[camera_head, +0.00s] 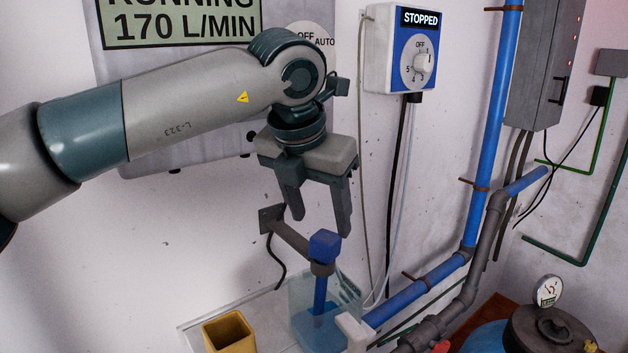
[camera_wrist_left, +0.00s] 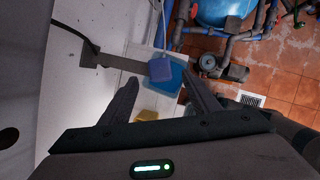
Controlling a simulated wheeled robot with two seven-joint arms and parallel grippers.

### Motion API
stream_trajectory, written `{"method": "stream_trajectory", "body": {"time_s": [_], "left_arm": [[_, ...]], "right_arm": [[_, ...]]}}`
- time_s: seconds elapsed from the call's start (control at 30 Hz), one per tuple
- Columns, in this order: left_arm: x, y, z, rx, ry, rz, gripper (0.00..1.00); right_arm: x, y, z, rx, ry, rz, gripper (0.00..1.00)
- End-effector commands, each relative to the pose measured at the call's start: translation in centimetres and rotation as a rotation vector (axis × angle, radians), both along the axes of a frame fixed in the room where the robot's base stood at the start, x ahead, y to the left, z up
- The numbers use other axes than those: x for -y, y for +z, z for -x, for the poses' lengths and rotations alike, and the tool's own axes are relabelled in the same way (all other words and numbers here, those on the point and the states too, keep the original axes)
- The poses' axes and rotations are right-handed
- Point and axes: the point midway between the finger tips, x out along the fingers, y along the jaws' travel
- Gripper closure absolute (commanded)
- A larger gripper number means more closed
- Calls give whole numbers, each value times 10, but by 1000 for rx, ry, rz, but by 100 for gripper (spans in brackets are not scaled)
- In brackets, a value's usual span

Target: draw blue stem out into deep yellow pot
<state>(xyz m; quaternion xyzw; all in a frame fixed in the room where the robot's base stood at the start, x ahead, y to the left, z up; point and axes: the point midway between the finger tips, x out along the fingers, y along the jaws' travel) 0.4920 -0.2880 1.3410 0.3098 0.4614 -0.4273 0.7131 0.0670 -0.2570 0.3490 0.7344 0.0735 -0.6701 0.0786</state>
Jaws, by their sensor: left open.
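The blue stem (camera_head: 320,290) stands upright in a clear container (camera_head: 347,297) with blue liquid at its bottom. Its square blue head (camera_head: 325,246) sits above a grey ring at the end of a wall bracket (camera_head: 290,238). The deep yellow pot (camera_head: 229,334) stands to the left of the container, cut by the bottom edge. My left gripper (camera_head: 318,226) is open and empty, pointing down just above the stem's head. In the left wrist view the stem's head (camera_wrist_left: 166,70) lies beyond my fingertips (camera_wrist_left: 160,82), and the yellow pot (camera_wrist_left: 146,115) shows between the fingers. My right gripper is not seen.
Blue pipes (camera_head: 413,292) and grey pipes (camera_head: 466,283) run right of the container. A control box (camera_head: 403,48) marked STOPPED hangs on the wall. A gauge (camera_head: 548,290) and a dark-lidded blue tank (camera_head: 485,338) stand at lower right.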

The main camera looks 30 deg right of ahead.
Motion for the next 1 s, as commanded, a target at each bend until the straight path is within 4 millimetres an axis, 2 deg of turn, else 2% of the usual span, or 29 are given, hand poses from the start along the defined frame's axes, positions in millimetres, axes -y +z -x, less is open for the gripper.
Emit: {"method": "stream_trajectory", "body": {"time_s": [0.1,0.4,0.6,0.87,0.9,1.0], "left_arm": [[7,-16,-3,-3,-1,-2,44],[19,-52,-11,-2,0,0,44],[22,-62,-13,0,-1,0,44],[22,-63,-14,0,0,0,44],[22,-63,-14,0,-1,0,46],[22,-63,-14,0,0,0,70]], "right_arm": [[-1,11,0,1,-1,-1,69],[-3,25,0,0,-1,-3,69],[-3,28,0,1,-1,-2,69],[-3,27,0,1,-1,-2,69],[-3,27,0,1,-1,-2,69],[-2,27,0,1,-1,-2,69]]}}
